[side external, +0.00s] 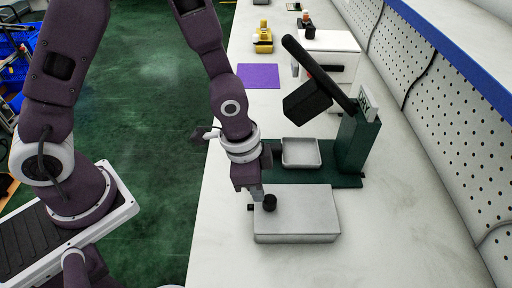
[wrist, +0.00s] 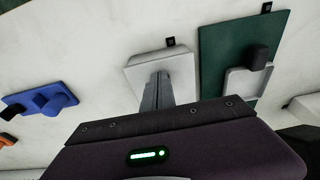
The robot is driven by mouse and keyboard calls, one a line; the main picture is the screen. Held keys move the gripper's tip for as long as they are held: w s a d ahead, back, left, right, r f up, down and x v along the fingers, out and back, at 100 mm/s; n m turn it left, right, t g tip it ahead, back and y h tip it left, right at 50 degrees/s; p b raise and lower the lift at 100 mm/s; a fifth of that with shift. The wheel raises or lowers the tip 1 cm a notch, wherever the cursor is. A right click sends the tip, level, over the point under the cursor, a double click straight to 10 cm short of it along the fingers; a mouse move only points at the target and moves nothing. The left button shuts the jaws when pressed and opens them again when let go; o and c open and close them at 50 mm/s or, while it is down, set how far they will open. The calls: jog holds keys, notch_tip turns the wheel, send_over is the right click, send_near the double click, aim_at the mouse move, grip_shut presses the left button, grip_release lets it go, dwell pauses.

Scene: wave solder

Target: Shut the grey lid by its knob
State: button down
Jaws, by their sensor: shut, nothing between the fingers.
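The grey lid (side external: 308,208) lies flat on top of a low grey box, with no gap that I can make out in the side view. Its black knob (side external: 270,203) stands up near the left edge. My gripper (side external: 257,195) is shut and empty, pointing down just left of the knob; I cannot tell whether it touches it. In the wrist view, the shut fingers (wrist: 157,92) overlap the pale box top (wrist: 182,68), and the knob is not visible there, perhaps hidden behind them.
Behind the box stands a green machine (side external: 354,145) with a raised black arm (side external: 309,98) over a pale square tray (side external: 301,153). A purple mat (side external: 258,76), a white box (side external: 328,55) and a yellow item (side external: 262,42) lie farther back. A pegboard wall borders the right.

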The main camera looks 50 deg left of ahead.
jog(key=s+a+r+n+t, duration=0.1)
jog(key=s+a+r+n, duration=0.2)
jog(key=r, duration=0.4)
jog(key=s+a+r+n+t+y, duration=0.1)
jog(key=s+a+r+n, duration=0.2)
jog(key=s+a+r, duration=0.2)
jog(key=s+a+r+n+t, duration=0.2)
jog(key=s+a+r, duration=0.3)
jog(key=r, duration=0.6)
jog(key=shift+a+r+n, duration=0.15)
jog(key=shift+a+n, duration=0.1)
jog(key=shift+n, duration=0.25)
